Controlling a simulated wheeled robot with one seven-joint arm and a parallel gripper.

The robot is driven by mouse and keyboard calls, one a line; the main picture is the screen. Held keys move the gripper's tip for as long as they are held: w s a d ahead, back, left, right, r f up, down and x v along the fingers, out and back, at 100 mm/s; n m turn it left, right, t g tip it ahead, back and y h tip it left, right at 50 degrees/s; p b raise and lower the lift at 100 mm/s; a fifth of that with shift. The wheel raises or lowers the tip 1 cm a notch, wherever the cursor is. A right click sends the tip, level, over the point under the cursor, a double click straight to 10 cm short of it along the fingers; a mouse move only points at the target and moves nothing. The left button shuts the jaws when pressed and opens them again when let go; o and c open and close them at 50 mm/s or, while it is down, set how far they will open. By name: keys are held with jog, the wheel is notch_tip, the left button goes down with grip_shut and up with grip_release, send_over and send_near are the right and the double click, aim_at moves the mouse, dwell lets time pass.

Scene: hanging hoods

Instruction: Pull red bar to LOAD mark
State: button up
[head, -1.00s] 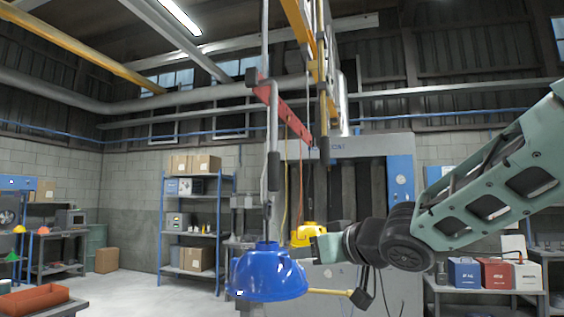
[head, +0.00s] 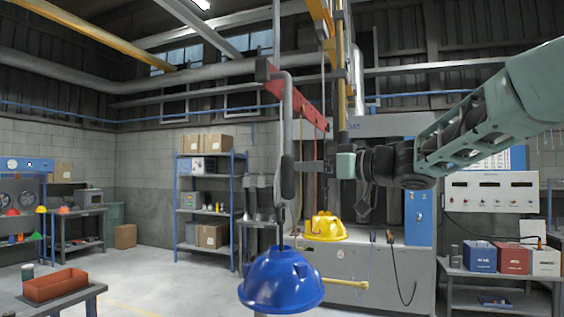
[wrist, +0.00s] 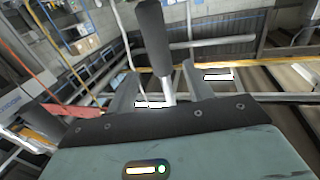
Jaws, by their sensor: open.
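The red bar (head: 300,108) hangs high in the middle of the head view, slanting down to the right; a red piece, likely the same bar, shows in the wrist view (wrist: 72,110). A grey bent rod with a dark grip (head: 287,176) hangs from its near end. My gripper (head: 308,165) is level with this grip, pointing left at it. In the wrist view my open fingers (wrist: 158,72) stand on either side of a rod with a dark grip (wrist: 153,38); contact cannot be told. I cannot make out a LOAD mark.
A blue hood (head: 281,280) hangs below the grip, with a yellow hood (head: 325,228) behind it. A grey cabinet (head: 385,250) stands behind my arm. Shelves (head: 210,210) stand at the back left. A bench with a red tray (head: 54,284) is at the lower left. Floor between is clear.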

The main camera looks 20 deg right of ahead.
jog(key=p+x, duration=0.2)
jog(key=x, duration=0.6)
jog(key=shift+w+a, duration=0.2)
jog(key=shift+w, duration=0.05)
grip_shut()
